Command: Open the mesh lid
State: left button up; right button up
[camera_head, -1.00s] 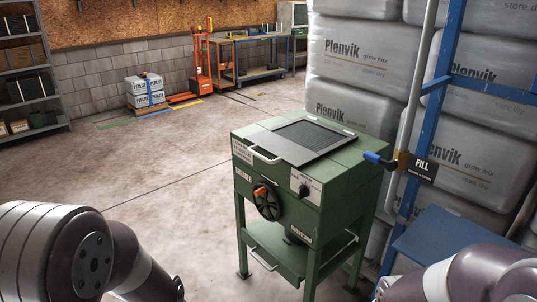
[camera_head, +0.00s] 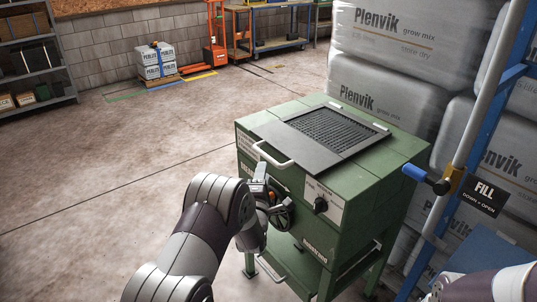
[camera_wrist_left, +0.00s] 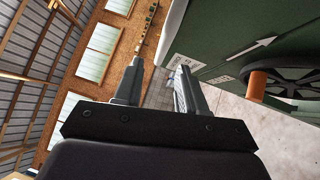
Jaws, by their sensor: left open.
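The mesh lid (camera_head: 330,132), a dark grid in a grey frame, lies flat and shut on top of the green soil mixer (camera_head: 370,185). A pale bar handle (camera_head: 272,157) sits at its front left edge. My left gripper (camera_head: 268,192) is open and empty in front of the mixer, just below the handle and near the handwheel, partly hidden by its own arm. The open fingers (camera_wrist_left: 158,85) show in the left wrist view beside the mixer's green side, with nothing between them. My right arm shows at the lower right; its gripper is out of view.
The black handwheel (camera_head: 282,213) with an orange knob (camera_wrist_left: 258,84) is close to my left gripper. A black dial (camera_head: 320,205) is on the front panel. A blue-handled FILL lever (camera_head: 425,178) and stacked grow mix bags (camera_head: 395,95) stand to the right. Floor at left is clear.

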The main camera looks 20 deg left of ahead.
aim_at(266, 158)
pick_arm(q)
jog(key=w, duration=0.5)
jog(key=w+a+r+p, duration=0.1)
jog(key=w, duration=0.1)
jog(key=shift+w, duration=0.3)
jog(key=shift+w+a+f, duration=0.1)
jog(key=shift+w+f, duration=0.1)
jog(key=shift+w, duration=0.3)
jog(key=shift+s+r, duration=0.1)
jog(key=shift+r, duration=0.1)
grip_shut()
